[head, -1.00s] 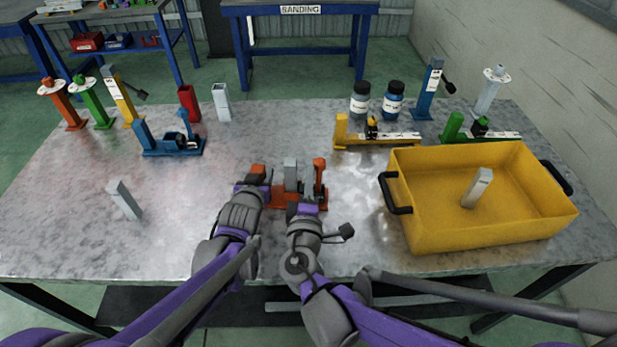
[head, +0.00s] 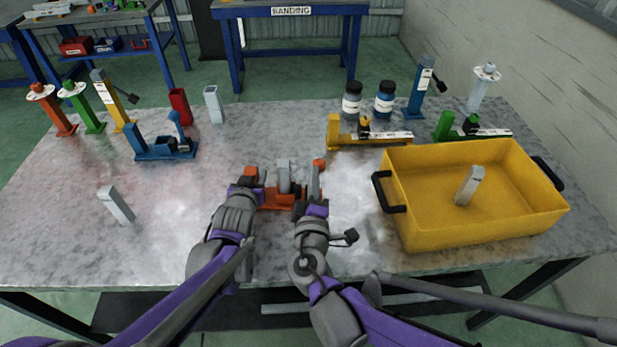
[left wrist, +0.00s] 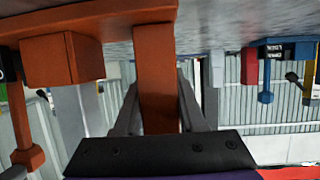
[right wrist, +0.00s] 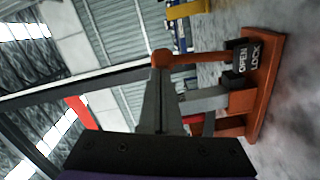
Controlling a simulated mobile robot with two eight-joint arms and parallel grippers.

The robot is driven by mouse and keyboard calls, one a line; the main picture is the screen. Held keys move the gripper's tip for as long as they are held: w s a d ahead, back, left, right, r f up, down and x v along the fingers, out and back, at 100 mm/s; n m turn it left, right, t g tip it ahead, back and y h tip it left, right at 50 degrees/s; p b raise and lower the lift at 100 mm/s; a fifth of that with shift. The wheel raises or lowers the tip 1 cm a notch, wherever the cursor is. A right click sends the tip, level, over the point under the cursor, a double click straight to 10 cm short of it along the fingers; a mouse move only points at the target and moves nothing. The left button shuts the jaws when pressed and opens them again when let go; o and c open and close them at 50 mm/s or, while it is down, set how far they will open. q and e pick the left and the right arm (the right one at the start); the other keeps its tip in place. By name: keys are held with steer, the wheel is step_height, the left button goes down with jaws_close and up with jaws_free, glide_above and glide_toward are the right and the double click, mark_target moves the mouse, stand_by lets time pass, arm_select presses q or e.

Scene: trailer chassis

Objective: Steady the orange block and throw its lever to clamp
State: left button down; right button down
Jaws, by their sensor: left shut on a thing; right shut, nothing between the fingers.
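The orange block (head: 277,201) is a low clamp fixture at the middle of the table, with a grey workpiece (head: 283,177) standing in it. Its lever has an orange knob (head: 319,164) and stands roughly upright at the right end. My left gripper (head: 247,183) is shut on the orange post (left wrist: 157,75) at the block's left end. My right gripper (head: 314,178) is shut and empty, its fingertips beside the lever near the knob. The right wrist view shows the knob (right wrist: 161,58) at the fingertips; touching or not is unclear. A black "OPEN LOCK" label (right wrist: 243,60) is by the lever's foot.
A yellow bin (head: 485,235) holding a grey piece stands to the right. A blue fixture (head: 165,153) and a yellow fixture (head: 370,140) lie behind. A loose grey piece (head: 117,205) is at left. Clear table surrounds the block.

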steer(key=shift+s+d+f+m, duration=0.15)
steer(key=shift+d+f+m, duration=0.55)
steer(key=shift+d+m, duration=0.75)
steer(key=shift+s+d+f+m, duration=0.1)
steer(key=shift+d+f+m, duration=0.65)
steer(key=shift+d+m, duration=0.7)
steer(key=shift+s+d+f+m, duration=0.15)
steer(key=shift+d+f+m, duration=0.55)
steer(key=shift+d+m, duration=0.7)
steer(key=shift+a, duration=0.2)
steer(key=s+a+r, duration=0.1)
steer(key=s, duration=0.5)
steer(key=s+a+r, duration=0.1)
steer(key=s, duration=0.5)
steer(key=shift+s+a+r, duration=0.3)
steer(key=shift+s, duration=0.05)
